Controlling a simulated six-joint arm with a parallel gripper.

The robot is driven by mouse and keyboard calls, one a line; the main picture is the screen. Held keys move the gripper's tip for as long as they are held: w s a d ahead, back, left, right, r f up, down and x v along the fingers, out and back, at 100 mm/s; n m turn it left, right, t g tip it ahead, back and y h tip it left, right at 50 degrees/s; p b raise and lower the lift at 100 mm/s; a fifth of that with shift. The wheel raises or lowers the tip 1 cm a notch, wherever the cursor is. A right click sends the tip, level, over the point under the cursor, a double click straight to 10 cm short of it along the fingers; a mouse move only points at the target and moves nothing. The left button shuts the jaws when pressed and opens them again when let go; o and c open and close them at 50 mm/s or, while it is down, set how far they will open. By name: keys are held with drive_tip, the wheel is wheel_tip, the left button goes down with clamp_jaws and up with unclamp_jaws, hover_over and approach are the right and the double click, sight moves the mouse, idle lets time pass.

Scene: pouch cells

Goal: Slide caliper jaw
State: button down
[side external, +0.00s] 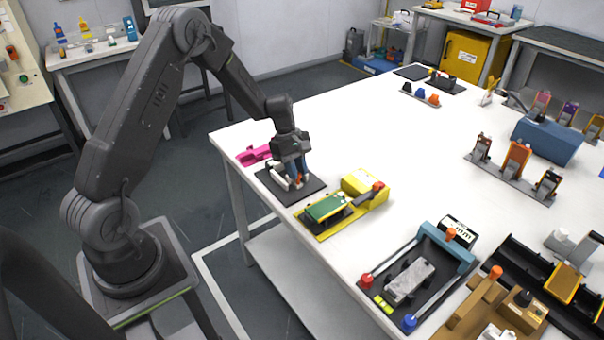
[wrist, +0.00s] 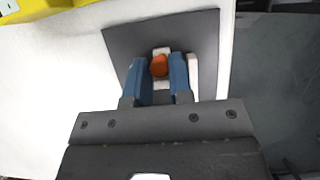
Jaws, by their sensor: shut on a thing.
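The caliper (side external: 281,180) is a small white tool on a dark square mat (side external: 311,189) near the table's left edge. In the wrist view, an orange knob (wrist: 159,66) sits on its pale body (wrist: 162,50), between the blue fingers of my gripper (wrist: 160,72). My gripper (side external: 296,178) points down over the mat and is shut on the orange knob. Another pale part (wrist: 193,70) shows just right of the right finger. My gripper hides most of the caliper, so I cannot tell the jaw's position.
A yellow fixture with a green plate (side external: 328,207) stands close to the mat's front right. A pink piece (side external: 253,155) lies just behind the mat. A grey fixture with a metal block (side external: 410,281) is farther front right. The table's middle (side external: 400,150) is clear.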

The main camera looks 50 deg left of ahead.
drive_tip(key=shift+a, duration=0.1)
drive_tip(key=c, duration=1)
unclamp_jaws()
drive_tip(key=v, duration=1.4)
drive_tip(key=s+d+r+m+t+y, duration=0.2)
drive_tip(key=s+d+r+m+y, duration=0.1)
drive_tip(key=s+d+r+m, duration=0.8)
drive_tip(key=s+d+m+t, duration=0.1)
drive_tip(key=s+d+m, duration=0.1)
drive_tip(key=s, duration=0.2)
drive_tip(key=s+d+r+m+t+y, duration=0.1)
drive_tip(key=s+d+m, duration=0.1)
drive_tip(key=s+d, duration=0.1)
drive_tip(key=s+d+m+t, duration=0.1)
drive_tip(key=s+d+m, duration=0.2)
drive_tip(key=s, duration=0.2)
drive_tip(key=shift+s+d+r+t+y, duration=0.2)
drive_tip(key=shift+s+r+t+y, duration=0.1)
drive_tip(key=shift+s, duration=0.05)
